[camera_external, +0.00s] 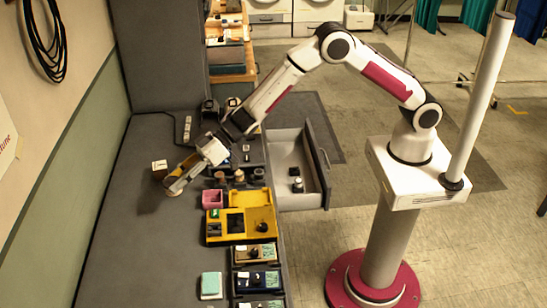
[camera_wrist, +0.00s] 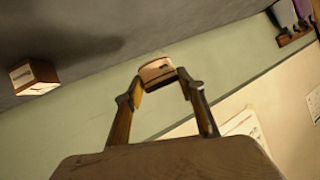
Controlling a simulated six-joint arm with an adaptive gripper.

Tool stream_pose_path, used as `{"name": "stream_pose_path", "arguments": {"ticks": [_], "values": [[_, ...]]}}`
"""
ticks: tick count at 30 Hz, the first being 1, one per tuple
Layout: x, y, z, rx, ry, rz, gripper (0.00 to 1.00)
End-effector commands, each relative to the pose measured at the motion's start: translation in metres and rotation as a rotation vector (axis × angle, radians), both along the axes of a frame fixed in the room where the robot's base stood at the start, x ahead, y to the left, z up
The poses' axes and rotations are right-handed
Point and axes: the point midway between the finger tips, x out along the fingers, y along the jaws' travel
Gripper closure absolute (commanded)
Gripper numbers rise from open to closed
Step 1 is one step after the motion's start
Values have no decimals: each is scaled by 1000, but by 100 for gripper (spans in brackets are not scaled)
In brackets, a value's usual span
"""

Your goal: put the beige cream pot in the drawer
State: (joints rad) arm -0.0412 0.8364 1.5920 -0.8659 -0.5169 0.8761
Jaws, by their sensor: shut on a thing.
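My gripper (camera_external: 178,184) is over the grey bench at the left, beyond the row of containers. In the wrist view my gripper (camera_wrist: 160,86) has its two fingers closed on the beige cream pot (camera_wrist: 156,72), a small pale round pot held at the fingertips. The held pot is small and mostly hidden by the fingers in the external view. The drawer (camera_external: 318,157) is pulled open at the bench's right side, well to the right of my gripper. A small white-and-dark pot (camera_external: 297,186) and a dark item (camera_external: 293,171) are inside it.
A labelled box (camera_external: 160,170) sits on the bench close to my gripper; it also shows in the wrist view (camera_wrist: 34,77). A pink container (camera_external: 212,199), a yellow organizer (camera_external: 240,217) and several small pots line the bench's right edge. The drawer has bare floor space.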

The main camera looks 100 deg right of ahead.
Motion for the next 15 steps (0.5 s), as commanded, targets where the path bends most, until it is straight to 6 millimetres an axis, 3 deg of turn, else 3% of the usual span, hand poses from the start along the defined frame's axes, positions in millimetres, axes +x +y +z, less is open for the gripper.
{"name": "stream_pose_path", "arguments": {"ticks": [15], "values": [[0,-5,47,-1,-1,-14,83]]}}
